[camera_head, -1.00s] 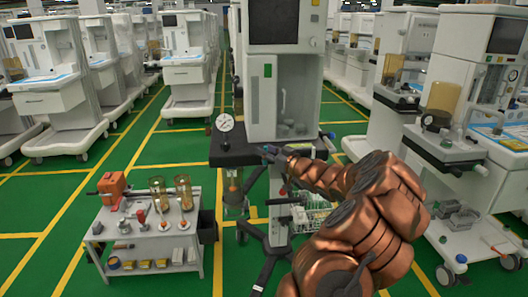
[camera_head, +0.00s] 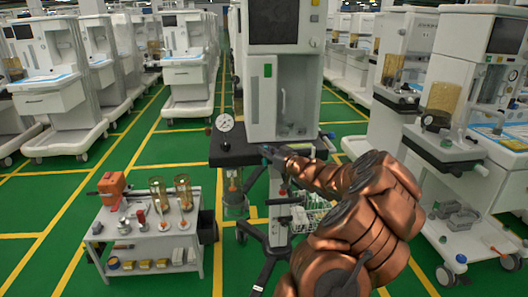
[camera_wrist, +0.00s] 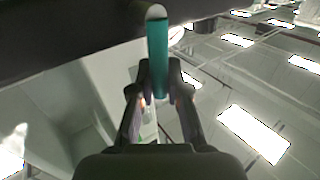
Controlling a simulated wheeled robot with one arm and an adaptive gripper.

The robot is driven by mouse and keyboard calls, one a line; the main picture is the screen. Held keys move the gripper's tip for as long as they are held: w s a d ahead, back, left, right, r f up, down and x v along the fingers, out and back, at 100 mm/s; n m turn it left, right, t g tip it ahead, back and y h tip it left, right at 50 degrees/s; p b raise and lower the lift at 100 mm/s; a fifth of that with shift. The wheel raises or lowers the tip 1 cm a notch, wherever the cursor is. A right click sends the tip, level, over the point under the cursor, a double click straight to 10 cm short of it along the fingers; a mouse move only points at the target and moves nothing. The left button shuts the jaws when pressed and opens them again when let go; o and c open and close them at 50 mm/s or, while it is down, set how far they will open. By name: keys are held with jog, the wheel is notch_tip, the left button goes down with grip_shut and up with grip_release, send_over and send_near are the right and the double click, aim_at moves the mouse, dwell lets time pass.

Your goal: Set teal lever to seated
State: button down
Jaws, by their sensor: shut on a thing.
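The teal lever (camera_wrist: 158,45) hangs between my fingertips in the wrist view. It is a teal rod with a pale rounded end towards the top of the picture. My gripper (camera_wrist: 159,88) is shut on it, one finger on each side. In the head view my gripper (camera_head: 268,152) is at the front edge of the dark shelf (camera_head: 228,157) of the central anaesthesia cart. The lever itself is too small or hidden to make out there.
A round gauge (camera_head: 225,122) stands on the shelf left of my gripper. A glass canister (camera_head: 234,190) hangs below. A low grey trolley (camera_head: 150,250) with an orange tool and jars stands at left. Another cart (camera_head: 450,145) stands at right.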

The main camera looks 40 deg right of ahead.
dwell(0.3)
jog(key=shift+a, duration=0.1)
jog(key=shift+s+d+r, duration=0.1)
jog(key=shift+d, duration=0.1)
dwell(0.5)
jog(key=shift+d+m+p, duration=0.1)
jog(key=shift+m+p, duration=0.2)
jog(key=shift+p, duration=0.1)
jog(key=shift+s+d+f+m+t+h+p, duration=0.3)
jog(key=shift+m+t+p, duration=0.35)
jog(key=shift+m, duration=0.5)
jog(key=shift+s+d+f+m+t+h+p, duration=0.1)
jog(key=shift+s+d+m+t+h+p, duration=0.35)
jog(key=shift+m, duration=0.75)
jog(key=shift+s+d+f+m+t+h+p, duration=0.2)
jog(key=shift+d+m+t+h+p, duration=0.25)
jog(key=shift+m+t+p, duration=0.5)
